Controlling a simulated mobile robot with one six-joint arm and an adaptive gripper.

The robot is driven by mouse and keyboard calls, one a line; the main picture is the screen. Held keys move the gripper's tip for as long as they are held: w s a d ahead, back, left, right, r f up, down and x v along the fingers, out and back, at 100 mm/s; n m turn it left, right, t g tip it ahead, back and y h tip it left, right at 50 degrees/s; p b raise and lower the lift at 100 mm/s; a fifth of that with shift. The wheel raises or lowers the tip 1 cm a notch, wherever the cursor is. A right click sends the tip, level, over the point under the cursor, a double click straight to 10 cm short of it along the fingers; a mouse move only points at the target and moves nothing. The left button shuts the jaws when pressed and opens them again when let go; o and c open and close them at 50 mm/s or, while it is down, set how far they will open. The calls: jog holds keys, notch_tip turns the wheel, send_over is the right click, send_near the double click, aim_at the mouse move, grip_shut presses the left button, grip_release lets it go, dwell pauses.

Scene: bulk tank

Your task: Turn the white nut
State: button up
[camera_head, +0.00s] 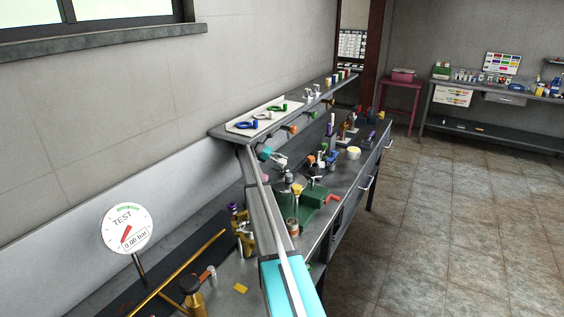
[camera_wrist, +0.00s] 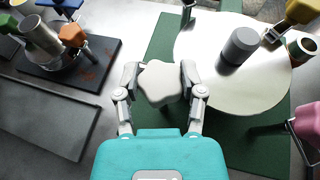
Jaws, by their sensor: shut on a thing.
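The white nut (camera_wrist: 161,84) is a lobed, star-like piece at the middle of the wrist view. My gripper (camera_wrist: 160,76) is shut on it, with one finger pressed against its left side and one against its right. In the head view my gripper (camera_head: 277,159) is small, over the bench at the far end of my arm; the nut cannot be made out clearly there. What the nut sits on is hidden beneath it and my gripper's teal body.
A pale round plate (camera_wrist: 215,85) with a grey cylinder (camera_wrist: 240,46) lies close right of my gripper, over a green base (camera_wrist: 160,48). A dark tray (camera_wrist: 68,72) with fittings stands left. In the head view, a pressure gauge (camera_head: 128,229) reads 0.00 bar; the floor (camera_head: 450,220) right is clear.

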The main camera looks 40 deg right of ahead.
jog(key=o, duration=1.2)
jog(key=shift+c, duration=0.2)
jog(key=shift+s+n+t+h, duration=0.1)
jog(key=shift+n+t+h, duration=0.3)
jog(key=shift+n+t, duration=0.1)
